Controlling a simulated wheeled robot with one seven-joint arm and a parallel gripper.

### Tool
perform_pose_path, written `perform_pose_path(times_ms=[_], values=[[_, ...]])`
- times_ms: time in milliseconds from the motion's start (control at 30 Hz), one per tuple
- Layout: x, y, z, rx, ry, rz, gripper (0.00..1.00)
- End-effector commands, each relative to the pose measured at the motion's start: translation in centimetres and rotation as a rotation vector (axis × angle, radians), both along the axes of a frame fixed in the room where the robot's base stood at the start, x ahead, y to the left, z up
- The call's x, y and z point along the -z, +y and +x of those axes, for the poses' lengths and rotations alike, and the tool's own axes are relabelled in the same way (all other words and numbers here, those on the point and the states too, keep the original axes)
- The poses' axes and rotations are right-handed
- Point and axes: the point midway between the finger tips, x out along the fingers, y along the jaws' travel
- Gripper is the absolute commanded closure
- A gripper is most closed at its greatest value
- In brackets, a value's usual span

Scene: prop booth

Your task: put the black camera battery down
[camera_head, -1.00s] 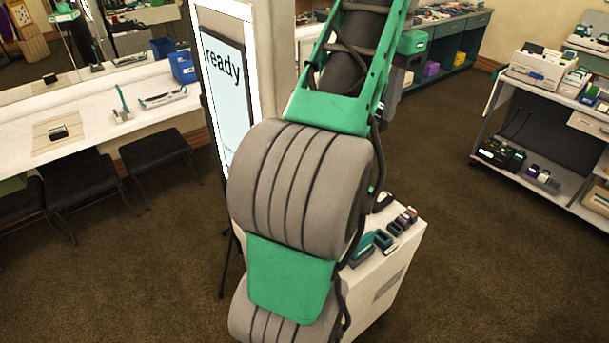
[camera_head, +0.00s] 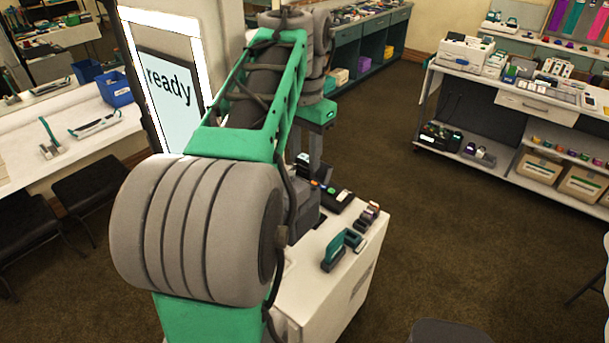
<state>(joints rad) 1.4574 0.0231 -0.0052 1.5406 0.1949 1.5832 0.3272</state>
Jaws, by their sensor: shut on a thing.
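My gripper (camera_head: 307,164) hangs below the green wrist part of my arm, over the far end of a white cabinet top (camera_head: 310,262). It is small in the view and partly hidden behind my arm. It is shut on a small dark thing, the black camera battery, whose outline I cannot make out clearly. Below and beside it on the cabinet stand a dark grey boxy device (camera_head: 302,212) and a low black unit (camera_head: 337,199) with a green light. I cannot tell whether the held battery touches either.
A "ready" screen (camera_head: 170,95) stands left. A white shelf cart (camera_head: 520,100) is at right. Brown carpet between is open.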

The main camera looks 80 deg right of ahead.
Motion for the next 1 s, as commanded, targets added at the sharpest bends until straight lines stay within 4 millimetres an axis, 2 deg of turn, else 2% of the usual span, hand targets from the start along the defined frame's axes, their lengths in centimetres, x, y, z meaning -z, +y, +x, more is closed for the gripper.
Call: perform_pose_path(times_ms=[100,133,267,467,667,700,933,1000], values=[[0.8,0.1,0.0,-0.002,0.003,-0.002,1.00],[1.9,0.0,0.0,-0.001,0.004,-0.001,1.00],[2.8,0.0,0.0,-0.001,0.003,-0.001,1.00],[6.3,0.0,0.0,-0.001,0.003,-0.001,1.00],[5.9,0.0,0.0,-0.001,0.003,-0.002,1.00],[5.9,0.0,0.0,-0.001,0.003,-0.002,0.65],[5.9,0.0,0.0,-0.001,0.003,-0.001,0.46],[5.9,0.0,0.0,-0.001,0.003,-0.001,0.44]])
